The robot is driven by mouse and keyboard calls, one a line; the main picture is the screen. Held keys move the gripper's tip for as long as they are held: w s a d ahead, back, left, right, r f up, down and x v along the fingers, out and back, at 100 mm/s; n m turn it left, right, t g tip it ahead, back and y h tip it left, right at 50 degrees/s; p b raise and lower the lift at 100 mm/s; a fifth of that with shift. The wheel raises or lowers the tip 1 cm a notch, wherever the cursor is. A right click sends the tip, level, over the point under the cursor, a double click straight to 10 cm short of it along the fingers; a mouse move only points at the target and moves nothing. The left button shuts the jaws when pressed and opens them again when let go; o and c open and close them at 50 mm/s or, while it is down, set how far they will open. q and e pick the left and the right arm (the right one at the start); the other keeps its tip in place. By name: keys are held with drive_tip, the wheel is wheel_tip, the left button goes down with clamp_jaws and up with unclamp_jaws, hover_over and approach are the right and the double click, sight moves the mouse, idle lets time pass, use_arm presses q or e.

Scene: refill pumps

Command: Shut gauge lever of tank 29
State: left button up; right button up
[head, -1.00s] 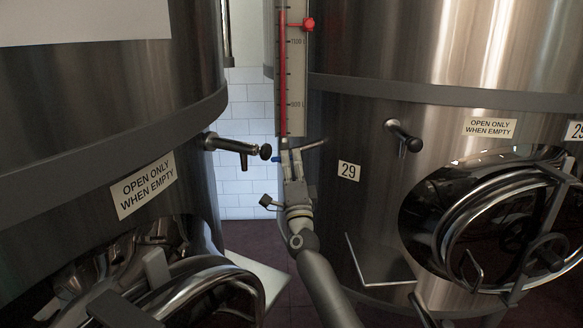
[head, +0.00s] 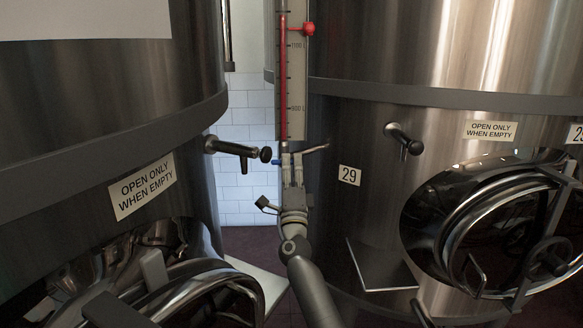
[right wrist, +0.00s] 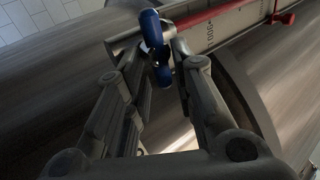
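Tank 29 (head: 345,135) is the steel tank on the right, with a "29" label (head: 349,175). Its level gauge (head: 296,95), a scale with a red column, stands upright at the tank's left edge. The blue gauge lever (head: 284,146) shows only as a small bit at the gauge's foot. In the right wrist view the blue lever (right wrist: 156,45) lies across the end of the gauge, at the fingertips. My right gripper (head: 292,168) is just below the gauge's foot. Its fingers (right wrist: 160,75) are apart, one on each side of the lever; contact is unclear. My left gripper is out of view.
Another steel tank (head: 105,85) fills the left, with a black-handled tap (head: 238,149) sticking into the gap. Tank 29 has a similar tap (head: 403,138) and a round hatch (head: 500,225). A tiled wall (head: 246,130) shows between the tanks.

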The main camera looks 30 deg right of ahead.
drive_tip(key=shift+o, duration=0.3)
drive_tip(key=shift+r, duration=0.15)
drive_tip(key=n+t+y+p, duration=0.1)
drive_tip(key=n+y, duration=0.1)
drive_tip(key=n, duration=0.1)
drive_tip(key=r+n+t+y+p, duration=0.1)
drive_tip(key=n+y+p, duration=0.1)
drive_tip(key=n+y, duration=0.1)
drive_tip(key=shift+s+d+r+n, duration=0.1)
drive_tip(key=shift+n, duration=0.6)
drive_tip(key=n+y+p, duration=0.2)
drive_tip(key=n+p, duration=0.1)
drive_tip(key=n, duration=0.1)
drive_tip(key=r+n+g+y+p, duration=0.1)
drive_tip(key=n+y+p, duration=0.4)
drive_tip(key=n, duration=0.2)
drive_tip(key=shift+r+n+g+p, duration=0.2)
drive_tip(key=shift+n+g+p, duration=0.1)
drive_tip(key=shift+p, duration=0.1)
drive_tip(key=s+f+n+g+y+p, duration=0.15)
drive_tip(key=s+n+g+p, duration=0.35)
drive_tip(key=s+p, duration=0.65)
drive_tip(key=s+f+g+b, duration=0.1)
drive_tip(key=s+f, duration=0.2)
drive_tip(key=f, duration=1)
drive_tip(key=s+d+f+g+h+b, duration=0.1)
drive_tip(key=s+f+g+b, duration=0.1)
drive_tip(key=f, duration=1.2)
drive_tip(key=shift+s+f, duration=0.3)
drive_tip(key=shift+s, duration=0.3)
